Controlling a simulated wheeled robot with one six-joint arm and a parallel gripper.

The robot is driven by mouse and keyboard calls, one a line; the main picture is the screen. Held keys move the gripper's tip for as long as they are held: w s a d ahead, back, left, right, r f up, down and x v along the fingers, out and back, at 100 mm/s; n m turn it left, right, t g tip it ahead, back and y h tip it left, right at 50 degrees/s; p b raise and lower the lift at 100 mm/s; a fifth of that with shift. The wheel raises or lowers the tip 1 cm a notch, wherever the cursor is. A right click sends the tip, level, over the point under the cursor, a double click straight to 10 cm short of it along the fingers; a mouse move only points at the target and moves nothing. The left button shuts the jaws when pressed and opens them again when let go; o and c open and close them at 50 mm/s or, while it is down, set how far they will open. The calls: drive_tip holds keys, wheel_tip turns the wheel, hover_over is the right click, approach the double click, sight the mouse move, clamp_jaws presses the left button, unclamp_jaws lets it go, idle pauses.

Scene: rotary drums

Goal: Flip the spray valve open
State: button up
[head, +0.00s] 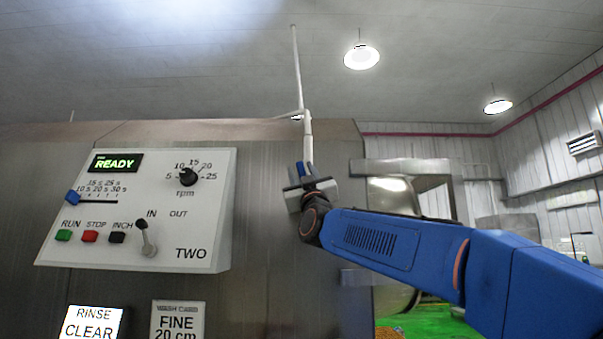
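A white pipe (307,128) runs up the drum's front toward the ceiling, with a short side branch. The valve's body is mostly hidden behind my gripper.
A control panel (205,243) marked TWO stands to the left, with a READY display (115,163), knob, slider, buttons and an IN/OUT lever (145,238). Signs (92,324) hang below. My blue arm fills the lower right.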

clamp_jaws()
drive_tip(key=shift+d+r+m+t+h, duration=0.15)
drive_tip(key=shift+d+m+h, duration=0.2)
drive_tip(key=shift+m+h, duration=0.95)
drive_tip(key=shift+d+f+m+t+h, duration=0.15)
drive_tip(key=shift+d+m+h, duration=0.25)
drive_tip(key=shift+m+h, duration=0.85)
drive_tip(key=shift+d+r+m+t+h, duration=0.1)
drive_tip(key=shift+d+m+t+h, duration=0.2)
drive_tip(key=shift+m+h, duration=0.95)
unclamp_jaws()
drive_tip(key=shift+d, duration=0.1)
drive_tip(key=shift+s, duration=0.15)
